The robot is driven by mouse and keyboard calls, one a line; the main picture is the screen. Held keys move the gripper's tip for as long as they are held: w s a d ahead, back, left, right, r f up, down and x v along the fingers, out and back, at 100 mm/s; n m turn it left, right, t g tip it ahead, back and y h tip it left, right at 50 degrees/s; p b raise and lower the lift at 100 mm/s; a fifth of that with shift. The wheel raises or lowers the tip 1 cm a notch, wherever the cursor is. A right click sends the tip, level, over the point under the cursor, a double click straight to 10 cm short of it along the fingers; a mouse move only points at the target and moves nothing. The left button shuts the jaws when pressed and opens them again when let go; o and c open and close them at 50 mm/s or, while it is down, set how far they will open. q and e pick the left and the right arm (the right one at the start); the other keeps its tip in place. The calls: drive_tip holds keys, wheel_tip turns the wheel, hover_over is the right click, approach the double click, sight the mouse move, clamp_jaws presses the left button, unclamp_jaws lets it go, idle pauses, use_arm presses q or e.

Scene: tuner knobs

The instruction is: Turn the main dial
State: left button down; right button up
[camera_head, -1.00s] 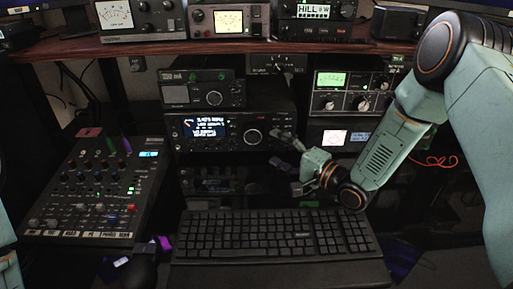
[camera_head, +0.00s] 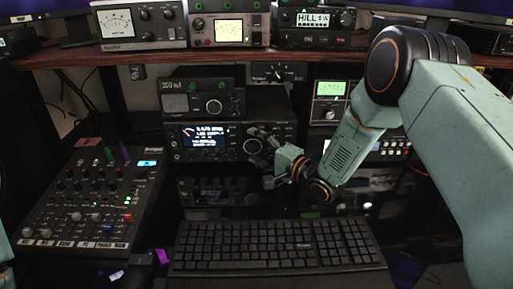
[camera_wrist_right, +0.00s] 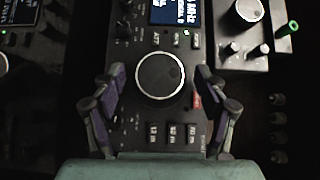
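The main dial is a round black knob with a pale ring on the front of the black radio; in the head view the dial (camera_head: 253,145) is partly hidden by my right gripper (camera_head: 264,143). In the right wrist view the dial (camera_wrist_right: 160,77) faces the camera, and my right gripper (camera_wrist_right: 160,88) is open with its purple-padded fingers on either side of it. Gaps show between both fingers and the knob. My left gripper (camera_head: 146,265) shows only in part at the bottom left of the head view; its opening cannot be made out.
A keyboard (camera_head: 275,245) lies in front. A mixer (camera_head: 88,205) stands at the left. A shelf (camera_head: 230,56) with more radios runs above.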

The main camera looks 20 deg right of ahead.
drive_tip(key=c, duration=1.1)
drive_tip(key=shift+r+p, duration=0.2)
drive_tip(key=shift+p, duration=0.55)
drive_tip(key=n+g+h+p, duration=0.2)
drive_tip(key=p, duration=0.2)
drive_tip(key=n+g+h+p, duration=0.2)
drive_tip(key=p, duration=0.3)
drive_tip(key=shift+a+r+n, duration=0.15)
drive_tip(key=shift+r+n, duration=0.15)
drive_tip(key=shift+r, duration=0.1)
drive_tip(key=shift+w+a+n+g+h+p, duration=0.1)
drive_tip(key=shift+n+g+h+p, duration=0.45)
drive_tip(key=shift+h+p, duration=0.45)
drive_tip(key=shift+f+n+g+h, duration=0.1)
drive_tip(key=shift+n+g+h, duration=0.35)
drive_tip(key=shift+h, duration=0.45)
drive_tip(key=shift+n, duration=0.3)
